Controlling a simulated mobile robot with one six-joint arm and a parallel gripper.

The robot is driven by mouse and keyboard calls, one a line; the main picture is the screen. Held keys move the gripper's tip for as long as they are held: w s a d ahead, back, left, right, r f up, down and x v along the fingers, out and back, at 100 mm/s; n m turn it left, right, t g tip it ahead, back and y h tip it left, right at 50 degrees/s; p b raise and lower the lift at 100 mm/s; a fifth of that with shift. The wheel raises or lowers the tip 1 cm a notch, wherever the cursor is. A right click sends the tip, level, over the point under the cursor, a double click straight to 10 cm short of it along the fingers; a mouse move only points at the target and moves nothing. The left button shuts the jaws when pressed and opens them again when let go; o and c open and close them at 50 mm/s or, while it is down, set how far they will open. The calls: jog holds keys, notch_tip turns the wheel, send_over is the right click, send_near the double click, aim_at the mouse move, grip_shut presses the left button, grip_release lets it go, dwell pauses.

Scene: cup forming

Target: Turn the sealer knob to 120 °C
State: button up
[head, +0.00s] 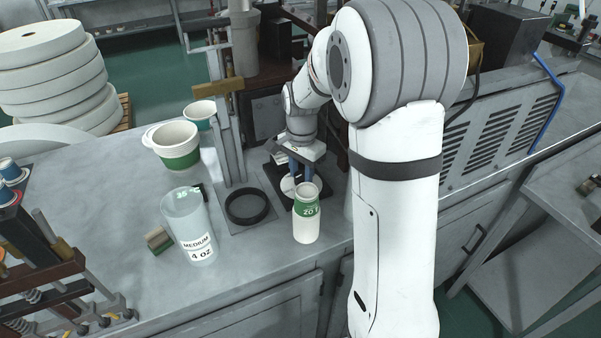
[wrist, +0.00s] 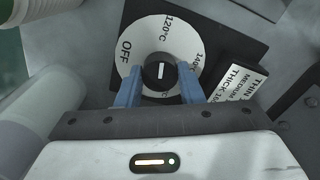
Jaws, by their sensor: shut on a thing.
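The sealer knob (wrist: 159,72) is black with a white line that stands upright in the wrist view. It sits at the middle of a white dial (wrist: 140,38) printed OFF at left, 120°C at upper right and 140 at right; lower print is partly hidden. The line's upper end lies between OFF and 120°C, nearer 120°C. My gripper (wrist: 159,75) has its blue fingers on both sides of the knob, shut on it. In the head view my gripper (head: 301,168) reaches down to the dial (head: 287,184), which is partly covered.
A card (wrist: 243,86) reading THIN, MEDIUM, THICK lies beside the dial. A white-and-green cup (head: 306,222) stands close in front of my gripper. A black ring (head: 247,207), a clear measuring cup (head: 190,228) and a green-banded tub (head: 177,150) stand left.

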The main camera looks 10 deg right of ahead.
aim_at(301, 175)
dwell(0.4)
jog(key=o, duration=1)
jog(key=shift+r, duration=0.1)
notch_tip(301, 175, up, 8)
jog(key=shift+f+b, duration=0.15)
jog(key=shift+b, duration=0.25)
